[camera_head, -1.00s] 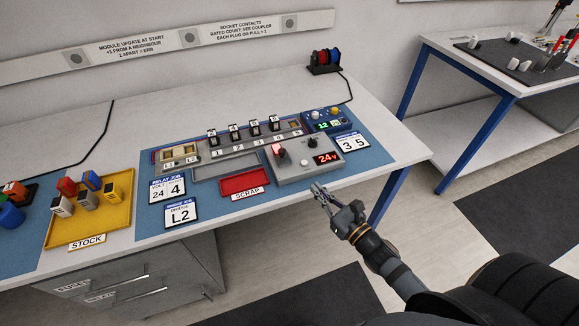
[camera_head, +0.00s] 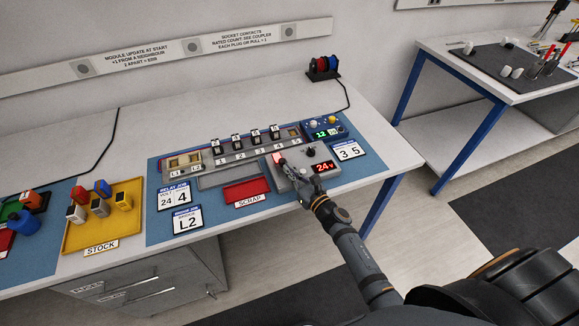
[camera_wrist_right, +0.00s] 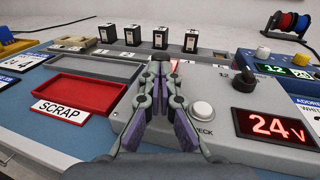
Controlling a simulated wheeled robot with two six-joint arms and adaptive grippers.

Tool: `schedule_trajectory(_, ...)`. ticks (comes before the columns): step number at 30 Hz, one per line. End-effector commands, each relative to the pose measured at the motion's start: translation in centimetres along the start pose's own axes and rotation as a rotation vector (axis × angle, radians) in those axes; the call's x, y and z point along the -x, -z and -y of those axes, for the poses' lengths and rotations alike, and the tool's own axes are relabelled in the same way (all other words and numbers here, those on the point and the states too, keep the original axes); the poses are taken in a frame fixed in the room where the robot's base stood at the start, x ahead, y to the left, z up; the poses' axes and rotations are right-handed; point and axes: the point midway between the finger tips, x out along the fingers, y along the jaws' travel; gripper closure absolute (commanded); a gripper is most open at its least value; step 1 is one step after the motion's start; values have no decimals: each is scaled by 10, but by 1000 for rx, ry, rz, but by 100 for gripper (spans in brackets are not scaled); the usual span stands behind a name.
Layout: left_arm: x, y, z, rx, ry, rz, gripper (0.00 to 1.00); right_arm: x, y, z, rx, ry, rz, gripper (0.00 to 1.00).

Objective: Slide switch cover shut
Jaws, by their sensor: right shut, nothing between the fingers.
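The switch with its cover (camera_head: 279,158) glows red at the upper left of the grey tester box (camera_head: 297,187). In the right wrist view only a sliver of red (camera_wrist_right: 175,66) shows behind the fingertips, so how far the cover stands open cannot be told. My right gripper (camera_head: 291,171) is shut and empty over the left part of the box, close to the switch. In the right wrist view its fingertips (camera_wrist_right: 162,66) meet and point at the switch; contact cannot be told. My left gripper is not in view.
The white button (camera_wrist_right: 202,110), black knob (camera_wrist_right: 244,82) and red 24 V display (camera_wrist_right: 270,125) lie right of the gripper. The red scrap tray (camera_head: 246,191) is to the left. A row of black modules (camera_head: 256,136) stands behind. The yellow stock tray (camera_head: 97,233) is further left.

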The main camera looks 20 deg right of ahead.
Motion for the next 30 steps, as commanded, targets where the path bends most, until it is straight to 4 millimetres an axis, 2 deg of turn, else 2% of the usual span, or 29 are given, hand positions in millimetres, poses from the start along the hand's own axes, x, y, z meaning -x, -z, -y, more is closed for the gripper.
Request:
schedule_trajectory(3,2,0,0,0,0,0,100,-6,0,0,-1,0,0,100)
schedule_trajectory(14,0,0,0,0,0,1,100,-8,1,1,0,0,0,100)
schedule_trajectory(21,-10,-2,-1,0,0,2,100,-34,2,8,1,1,1,100)
schedule_trajectory(30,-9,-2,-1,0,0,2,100,-34,0,8,0,1,0,100)
